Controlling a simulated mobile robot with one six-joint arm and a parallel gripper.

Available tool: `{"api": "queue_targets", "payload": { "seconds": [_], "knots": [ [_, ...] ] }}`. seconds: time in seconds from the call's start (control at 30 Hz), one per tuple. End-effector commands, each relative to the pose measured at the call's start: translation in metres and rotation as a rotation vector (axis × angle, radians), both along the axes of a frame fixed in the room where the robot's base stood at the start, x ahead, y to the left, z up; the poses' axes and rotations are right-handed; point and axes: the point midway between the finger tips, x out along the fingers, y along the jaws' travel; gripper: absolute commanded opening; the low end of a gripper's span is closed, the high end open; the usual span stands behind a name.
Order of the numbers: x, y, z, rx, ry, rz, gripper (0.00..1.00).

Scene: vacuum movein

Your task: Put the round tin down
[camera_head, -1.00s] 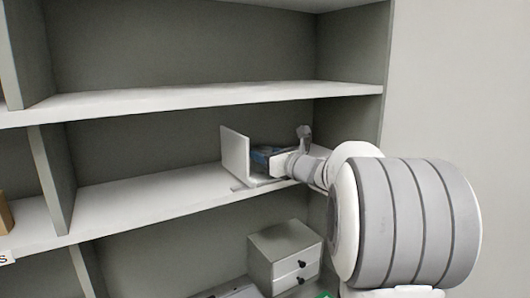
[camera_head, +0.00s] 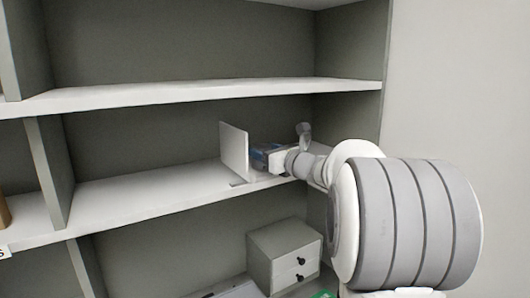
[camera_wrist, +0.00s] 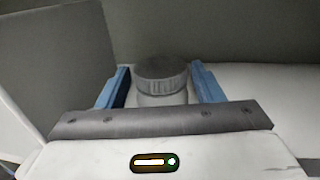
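The round tin (camera_wrist: 162,80) is grey with a darker ribbed lid. It stands upright between the two blue fingers of my gripper (camera_wrist: 161,85) in the wrist view. The fingers lie close along its left and right sides, and whether they touch it is too fine to tell. Its lower part is hidden behind the gripper's grey front edge. In the head view my gripper (camera_head: 265,155) is in the middle shelf bay at the right, low over the shelf board (camera_head: 150,200). The tin cannot be made out there.
A thin white upright panel (camera_head: 234,152) stands just left of my gripper; it fills the left of the wrist view (camera_wrist: 60,60). The shelf further left is clear. The side wall is close on the right, and another board is above. A small drawer box (camera_head: 285,255) stands below.

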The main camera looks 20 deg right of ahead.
Motion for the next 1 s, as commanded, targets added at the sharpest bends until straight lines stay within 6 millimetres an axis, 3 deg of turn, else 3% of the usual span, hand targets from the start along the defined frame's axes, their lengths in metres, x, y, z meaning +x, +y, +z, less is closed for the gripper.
{"api": "queue_targets", "payload": {
  "seconds": [0.03,0.13,0.37,0.6,0.67,1.0],
  "knots": [
    [0.001,0.000,-0.019,0.002,0.032,0.000,0.65],
    [0.001,0.000,-0.020,0.002,0.032,0.000,0.71],
    [0.001,0.000,-0.019,0.001,0.033,0.000,0.71],
    [-0.001,-0.001,-0.003,0.002,0.032,-0.001,0.71],
    [-0.017,-0.007,-0.010,0.001,0.030,-0.004,0.71],
    [-0.090,-0.030,-0.003,0.002,0.021,-0.003,0.71]
  ]
}}
